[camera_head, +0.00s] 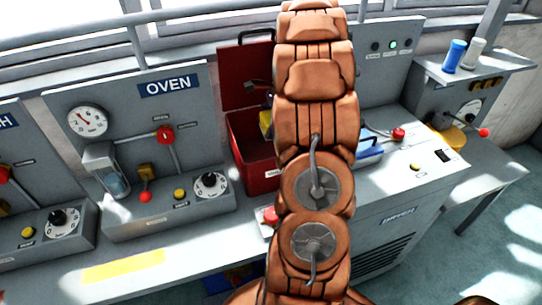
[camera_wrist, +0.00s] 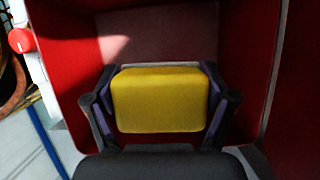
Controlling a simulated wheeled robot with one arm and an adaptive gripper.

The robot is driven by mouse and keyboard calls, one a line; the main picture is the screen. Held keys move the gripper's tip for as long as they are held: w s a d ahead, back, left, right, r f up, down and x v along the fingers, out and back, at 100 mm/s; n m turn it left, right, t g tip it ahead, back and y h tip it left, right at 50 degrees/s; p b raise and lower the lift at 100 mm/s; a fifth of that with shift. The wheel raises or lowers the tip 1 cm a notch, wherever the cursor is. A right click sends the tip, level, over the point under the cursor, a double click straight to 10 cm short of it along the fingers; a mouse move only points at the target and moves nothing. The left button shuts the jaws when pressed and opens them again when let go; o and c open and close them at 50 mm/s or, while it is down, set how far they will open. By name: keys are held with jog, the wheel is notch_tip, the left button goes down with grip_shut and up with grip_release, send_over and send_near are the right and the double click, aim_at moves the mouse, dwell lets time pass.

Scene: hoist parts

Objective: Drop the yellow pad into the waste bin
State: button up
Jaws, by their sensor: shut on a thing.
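The yellow pad (camera_wrist: 160,99) is a soft-edged block held between the two fingers of my gripper (camera_wrist: 160,103). In the wrist view it is over the open mouth of a red bin (camera_wrist: 85,75), with red walls around it. In the head view the red bin (camera_head: 262,180) stands on the bench with its lid (camera_head: 245,75) raised at the back. The pad (camera_head: 266,122) shows as a small yellow patch at the bin's opening, partly hidden by my arm. My gripper (camera_head: 262,112) is mostly hidden there too. I cannot tell how deep the pad is.
An oven panel (camera_head: 150,110) with gauge, levers and dials stands left of the bin. A blue item (camera_head: 370,150) lies right of my arm on the bench. A red knob (camera_head: 270,215) sits in front of the bin. Blue and white cylinders (camera_head: 455,56) stand at far right.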

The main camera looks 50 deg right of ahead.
jog(key=shift+s+d, duration=0.15)
jog(key=shift+d, duration=0.1)
jog(key=shift+a, duration=0.1)
jog(key=o, duration=1.2)
jog(key=v, duration=1.2)
jog(key=shift+a+f, duration=0.1)
